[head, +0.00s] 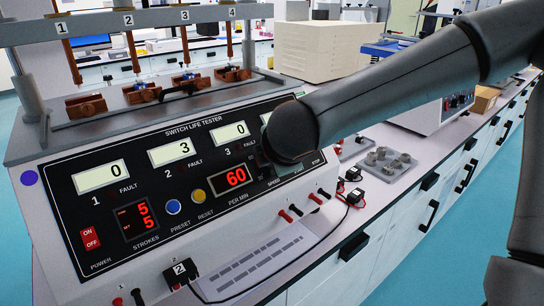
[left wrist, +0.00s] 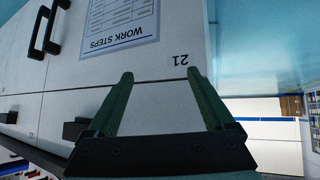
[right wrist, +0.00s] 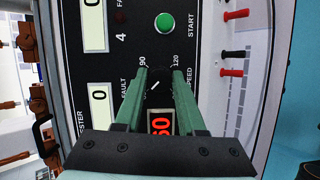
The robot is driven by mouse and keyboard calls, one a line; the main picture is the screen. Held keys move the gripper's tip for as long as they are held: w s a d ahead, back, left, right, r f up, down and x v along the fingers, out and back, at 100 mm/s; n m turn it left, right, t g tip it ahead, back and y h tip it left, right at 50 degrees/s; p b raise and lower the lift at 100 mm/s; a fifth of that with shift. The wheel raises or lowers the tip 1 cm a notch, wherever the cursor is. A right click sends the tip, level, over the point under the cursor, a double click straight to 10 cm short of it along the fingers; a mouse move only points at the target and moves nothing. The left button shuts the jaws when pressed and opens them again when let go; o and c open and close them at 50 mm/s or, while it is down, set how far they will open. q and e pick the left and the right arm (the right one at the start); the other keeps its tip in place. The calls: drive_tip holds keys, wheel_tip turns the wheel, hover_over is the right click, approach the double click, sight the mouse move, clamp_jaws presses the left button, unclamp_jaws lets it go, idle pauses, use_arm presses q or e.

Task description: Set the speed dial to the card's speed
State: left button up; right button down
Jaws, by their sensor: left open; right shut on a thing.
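The speed dial (right wrist: 155,87) is a dark knob with a white pointer line, below the green START button in the right wrist view. The marks 90 and 120 show around it. My right gripper (right wrist: 159,78) is shut on the dial. In the head view my right arm hides the dial and the gripper. The red PER MIN display (head: 233,177) reads 60. My left gripper (left wrist: 160,78) is open and empty, in front of white cabinet fronts. A WORK STEPS sheet (left wrist: 122,18) is on a cabinet; its small text is unreadable. I cannot make out a card giving a speed.
The switch life tester (head: 190,130) stands on the bench. Leads and plugs (head: 350,192) lie to the right, by a grey tray (head: 385,172) with metal parts.

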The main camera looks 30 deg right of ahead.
idle(0.5)
drive_tip(key=c, duration=0.5)
unclamp_jaws()
drive_tip(key=shift+r, duration=0.1)
drive_tip(key=p+v, duration=0.2)
drive_tip(key=v, duration=1)
drive_tip(key=shift+s+p, duration=0.15)
drive_tip(key=shift+p, duration=0.25)
drive_tip(key=shift+s, duration=0.1)
